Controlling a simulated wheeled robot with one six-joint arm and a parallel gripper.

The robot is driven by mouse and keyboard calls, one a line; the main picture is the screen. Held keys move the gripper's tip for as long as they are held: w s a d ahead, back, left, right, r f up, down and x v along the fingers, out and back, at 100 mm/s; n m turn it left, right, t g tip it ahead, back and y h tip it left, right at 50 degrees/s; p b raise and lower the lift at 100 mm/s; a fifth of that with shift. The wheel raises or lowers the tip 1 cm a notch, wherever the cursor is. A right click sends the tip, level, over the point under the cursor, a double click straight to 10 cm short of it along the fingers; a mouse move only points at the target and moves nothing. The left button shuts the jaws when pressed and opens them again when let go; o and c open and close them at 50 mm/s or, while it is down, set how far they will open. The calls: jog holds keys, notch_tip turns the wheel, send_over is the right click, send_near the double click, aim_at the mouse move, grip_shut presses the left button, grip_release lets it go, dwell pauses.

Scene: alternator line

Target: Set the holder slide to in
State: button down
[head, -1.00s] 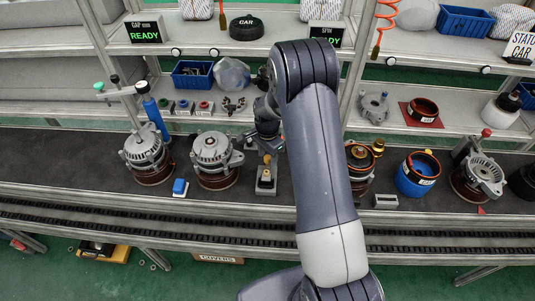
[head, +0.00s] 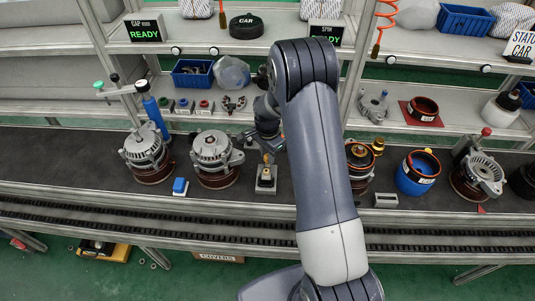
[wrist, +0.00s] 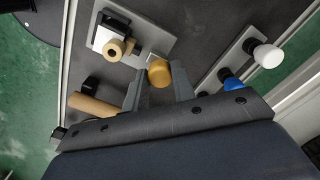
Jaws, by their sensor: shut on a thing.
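The small grey holder fixture (head: 266,185) stands on the dark bench in the middle of the head view, with a tan-topped part on it. In the wrist view its grey plate (wrist: 162,42) lies at the upper left, carrying a tan cylinder (wrist: 113,49). A mustard-yellow knob (wrist: 159,72) sits at the plate's edge. My gripper (wrist: 159,88) is shut on this knob, which shows between its fingertips. In the head view my gripper (head: 268,150) is just behind the fixture and partly hidden by my arm. I cannot read the slide's position.
Alternators (head: 212,150) stand to the left of the fixture, with a blue block (head: 180,186) between. In the wrist view, a rail with a white knob (wrist: 268,56) and a blue knob (wrist: 233,84) lies close on the right.

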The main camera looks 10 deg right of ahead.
jog(key=shift+s+a+f+b, duration=0.1)
jog(key=shift+s+a+b, duration=0.05)
jog(key=shift+s+b, duration=0.3)
jog(key=shift+s+a, duration=0.15)
jog(key=shift+s, duration=0.45)
jog(key=c, duration=1.2)
grip_release()
jog(key=shift+o, duration=0.2)
notch_tip(320, 180, up, 11)
jog(key=b, duration=0.2)
jog(key=shift+b, duration=0.3)
